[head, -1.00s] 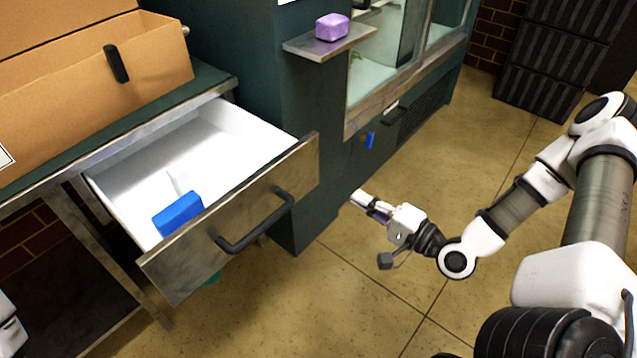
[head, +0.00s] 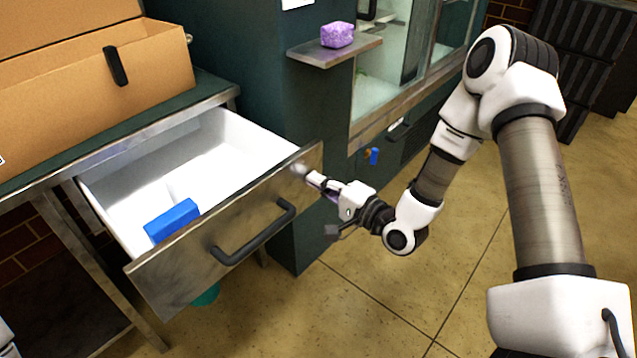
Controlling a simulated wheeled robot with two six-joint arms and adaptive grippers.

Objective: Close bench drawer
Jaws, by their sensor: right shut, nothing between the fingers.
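The bench drawer (head: 165,274) is pulled well out of the bench. Its metal front carries a dark bar handle (head: 254,240), and its white inside holds a blue block (head: 172,220). My right gripper (head: 308,177) is shut and empty. Its fingertips are at the right end of the drawer front, near the top edge; I cannot tell whether they touch it. My left gripper is not in view; only a bit of white shows at the lower left edge.
A cardboard box (head: 60,95) stands on the bench top (head: 205,92). A purple block (head: 337,35) rests on a small shelf (head: 310,53) on the green cabinet. A teal object (head: 207,296) is partly hidden under the drawer.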

